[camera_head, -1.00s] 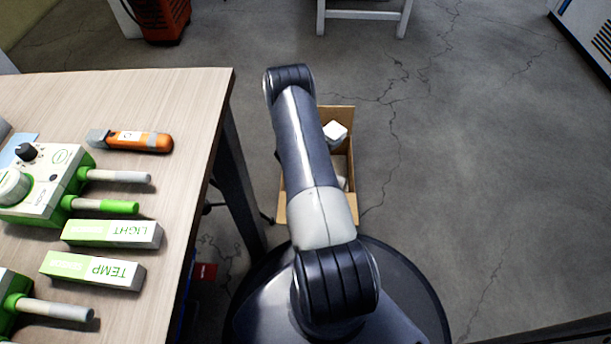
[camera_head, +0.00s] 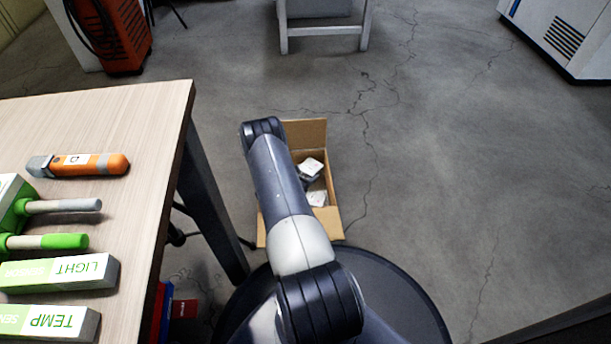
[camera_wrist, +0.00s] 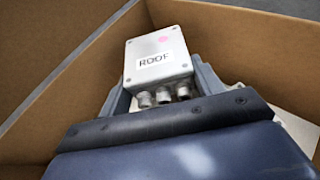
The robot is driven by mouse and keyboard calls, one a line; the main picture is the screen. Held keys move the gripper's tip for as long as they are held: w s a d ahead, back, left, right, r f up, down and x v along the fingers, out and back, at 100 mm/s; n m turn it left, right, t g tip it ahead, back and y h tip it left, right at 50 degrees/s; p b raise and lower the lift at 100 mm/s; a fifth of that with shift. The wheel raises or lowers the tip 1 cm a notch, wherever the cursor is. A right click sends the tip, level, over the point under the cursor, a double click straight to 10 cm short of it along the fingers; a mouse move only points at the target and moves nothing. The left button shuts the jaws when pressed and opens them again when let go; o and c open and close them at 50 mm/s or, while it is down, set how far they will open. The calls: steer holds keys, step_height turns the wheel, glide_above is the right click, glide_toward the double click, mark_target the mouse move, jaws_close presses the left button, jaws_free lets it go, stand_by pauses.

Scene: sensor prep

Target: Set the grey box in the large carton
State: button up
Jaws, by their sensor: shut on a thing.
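The grey box (camera_wrist: 158,62) is pale, has a "ROOF" label and a pink dot, and carries several round cable fittings on its near side. My gripper (camera_wrist: 164,80) is shut on it, one finger at each side. The large carton (camera_head: 306,134) stands open on the floor. In the wrist view its brown walls (camera_wrist: 245,45) surround the box and the fingers. The box also shows inside the carton in the head view (camera_head: 312,167). My arm covers the carton's left part. The underside of the box is hidden, so I cannot tell whether it touches the carton's bottom.
Another white item (camera_head: 317,198) lies in the carton nearer to me. The table (camera_head: 150,120) at left holds an orange-handled tool (camera_head: 92,165), a LIGHT box (camera_head: 65,272) and a TEMP box (camera_head: 50,319). Open floor lies right of the carton.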

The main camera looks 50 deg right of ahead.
mark_target(305, 173)
steer(key=shift+f, duration=0.55)
steer(key=o, duration=1)
steer(key=shift+r, duration=0.1)
steer(key=shift+r, duration=0.25)
steer(key=p+v, duration=0.1)
steer(key=v, duration=0.2)
steer(key=p+v, duration=0.2)
steer(key=v, duration=0.1)
steer(key=shift+r, duration=0.5)
steer(key=shift+s+a+r, duration=0.1)
steer(key=shift+a, duration=0.55)
